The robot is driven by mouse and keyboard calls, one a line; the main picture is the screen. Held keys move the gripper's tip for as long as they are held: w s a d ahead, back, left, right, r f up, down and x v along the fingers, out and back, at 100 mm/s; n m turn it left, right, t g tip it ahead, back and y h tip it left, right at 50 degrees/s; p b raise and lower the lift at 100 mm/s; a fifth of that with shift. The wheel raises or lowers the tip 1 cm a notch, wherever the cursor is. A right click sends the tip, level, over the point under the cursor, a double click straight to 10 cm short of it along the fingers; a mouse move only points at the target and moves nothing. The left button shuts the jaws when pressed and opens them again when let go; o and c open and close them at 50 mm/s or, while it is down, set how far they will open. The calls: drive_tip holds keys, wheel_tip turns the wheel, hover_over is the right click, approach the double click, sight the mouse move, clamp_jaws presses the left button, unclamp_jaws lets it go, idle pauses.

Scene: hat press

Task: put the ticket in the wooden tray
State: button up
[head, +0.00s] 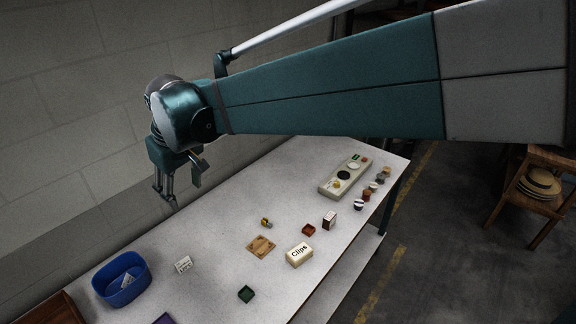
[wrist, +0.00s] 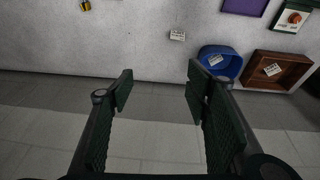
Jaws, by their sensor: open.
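A small white ticket (head: 183,264) with dark print lies flat on the grey table; it also shows in the wrist view (wrist: 177,35). A similar white card (wrist: 215,60) is inside the blue tub (head: 104,292). Another white card (wrist: 272,69) lies in the brown wooden tray (wrist: 297,81), whose edge shows at the lower left of the head view (head: 48,310). My gripper (wrist: 160,89) is open and empty. In the head view it hangs above the table's wall-side edge, away from the ticket, with floor showing between its fingers in the wrist view.
The blue tub stands beside the wooden tray. Bare tabletop surrounds the ticket.

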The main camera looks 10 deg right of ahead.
drive_tip(key=s+d+r+m+t, duration=0.1)
drive_tip(key=s+d+r+m, duration=0.1)
drive_tip(key=d, duration=1.2)
drive_tip(key=s+d+f+m+t, duration=0.1)
drive_tip(key=s+d+f+m, duration=0.1)
drive_tip(key=s+d, duration=0.3)
drive_tip(key=s+d+f+m+t+h, duration=0.1)
drive_tip(key=s+d, duration=0.5)
drive_tip(key=d, duration=0.8)
drive_tip(key=s+d+f+m+t+h, duration=0.1)
drive_tip(key=s+d+f+m, duration=0.2)
drive_tip(key=d, duration=0.7)
drive_tip(key=shift+s+d+f+m, duration=0.2)
drive_tip(key=shift+s+m, duration=0.6)
drive_tip(key=shift+s, duration=0.35)
